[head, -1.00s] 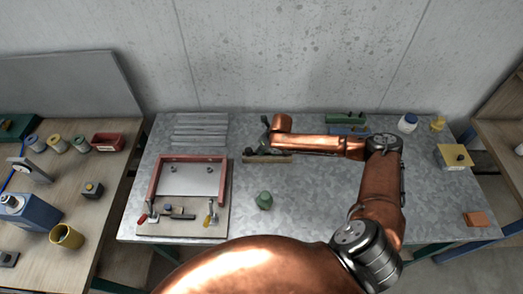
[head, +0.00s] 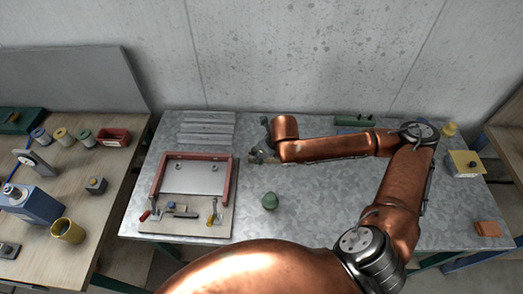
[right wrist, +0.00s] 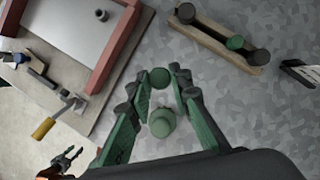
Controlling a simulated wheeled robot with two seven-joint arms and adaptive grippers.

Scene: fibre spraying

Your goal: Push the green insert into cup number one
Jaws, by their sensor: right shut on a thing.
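My right gripper (right wrist: 161,76) hangs over the bench with its two green fingers shut on a small round green insert (right wrist: 159,78). In the head view my right wrist hides most of this hand. A green rounded object (head: 269,201) stands on the bench and shows just below the fingertips in the right wrist view (right wrist: 162,122). A wooden block (right wrist: 212,38) with dark round tops and one green round top lies to the upper right there. I cannot tell which is cup number one. My left gripper (right wrist: 66,160) shows at lower left with its jaws apart, seemingly empty.
A fixture board with a red frame (head: 155,178) and clamps stands left of the green object. Grey strips (head: 206,128) lie behind it. A green block (head: 355,119) is at the back. The front right of the bench (head: 330,195) is mostly clear.

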